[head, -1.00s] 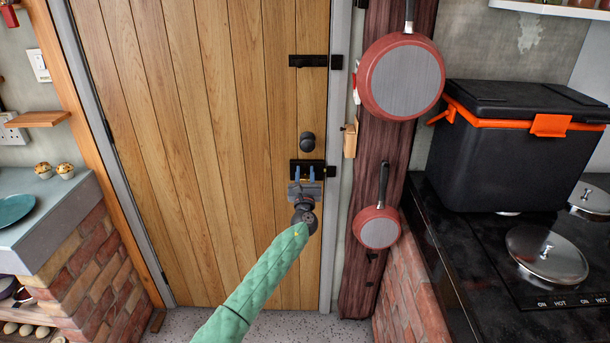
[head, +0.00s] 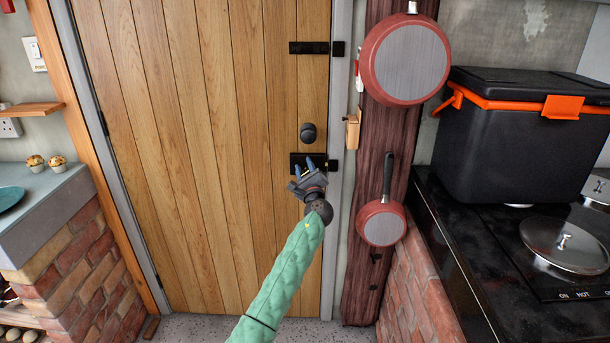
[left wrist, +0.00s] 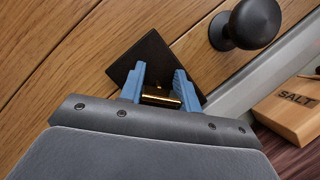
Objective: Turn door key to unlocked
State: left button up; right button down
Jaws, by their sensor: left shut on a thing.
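A brass-coloured key (left wrist: 161,97) shows in the left wrist view between the blue fingers of my left gripper (left wrist: 159,88), in front of a dark lock plate (left wrist: 140,58). The gripper is shut on the key and sits rolled relative to the plate and door. In the head view the left gripper (head: 304,169) is at the black lock (head: 298,158) on the wooden door (head: 220,150), below the round black knob (head: 308,133). The key is hidden there. The knob also shows in the left wrist view (left wrist: 254,22). The door is closed. My right gripper is not in view.
A black bolt (head: 310,48) is higher on the door. Right of the frame, a large pan (head: 405,65) and a small pan (head: 381,223) hang on a dark post. A wooden SALT box (left wrist: 290,105) is close by. A black cool box (head: 525,130) stands on the counter.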

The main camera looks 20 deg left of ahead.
pick_arm(q)
jog(key=n+g+b, duration=0.1)
jog(key=n, duration=0.2)
jog(key=n+g+y+b, duration=0.1)
jog(key=n, duration=0.2)
jog(key=shift+a+f+n+g, duration=0.1)
jog(key=shift+f+n+g, duration=0.1)
jog(key=shift+n+g, duration=0.4)
jog(key=shift+n, duration=0.6)
jog(key=shift+n+g, duration=0.5)
jog(key=shift+n, duration=0.4)
jog(key=shift+n+h, duration=0.5)
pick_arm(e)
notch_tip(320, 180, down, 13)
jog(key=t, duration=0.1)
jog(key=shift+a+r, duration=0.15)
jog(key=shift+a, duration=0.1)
pick_arm(q)
jog(key=shift+f, duration=0.1)
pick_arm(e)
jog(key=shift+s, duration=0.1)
pick_arm(q)
jog(key=o, duration=1)
jog(key=shift+s, duration=0.1)
